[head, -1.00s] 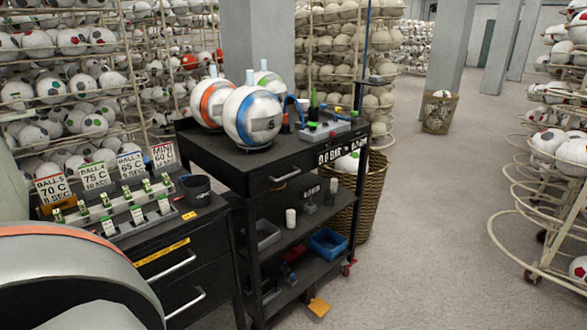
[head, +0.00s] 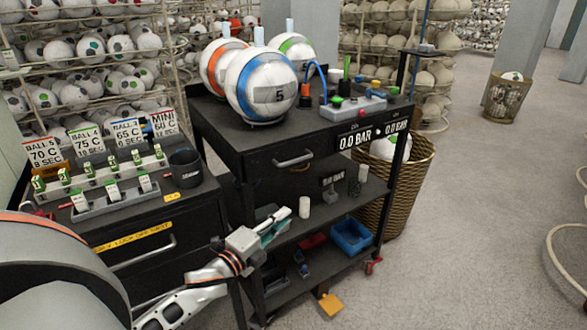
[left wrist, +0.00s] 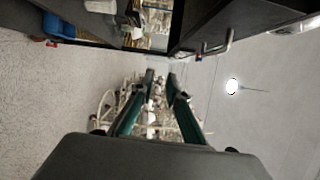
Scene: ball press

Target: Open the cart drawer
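The black cart (head: 222,117) stands at the centre of the head view. Its upper drawer front (head: 262,176) looks shut, flush with the cart, and has a silver bar handle (head: 294,159). The handle also shows at the upper right of the left wrist view (left wrist: 217,44). My left gripper (head: 276,222) is in front of the cart, below the handle and a little to its left in the head view, apart from it. In the left wrist view its two green-lined fingers (left wrist: 161,77) are separated, with nothing between them. My right gripper is not in view.
Large balls (head: 261,91) rest on the cart top. The lower shelves hold a blue bin (head: 351,236) and small items. A darker drawer cabinet (head: 120,235) with labelled cards stands left of the cart.

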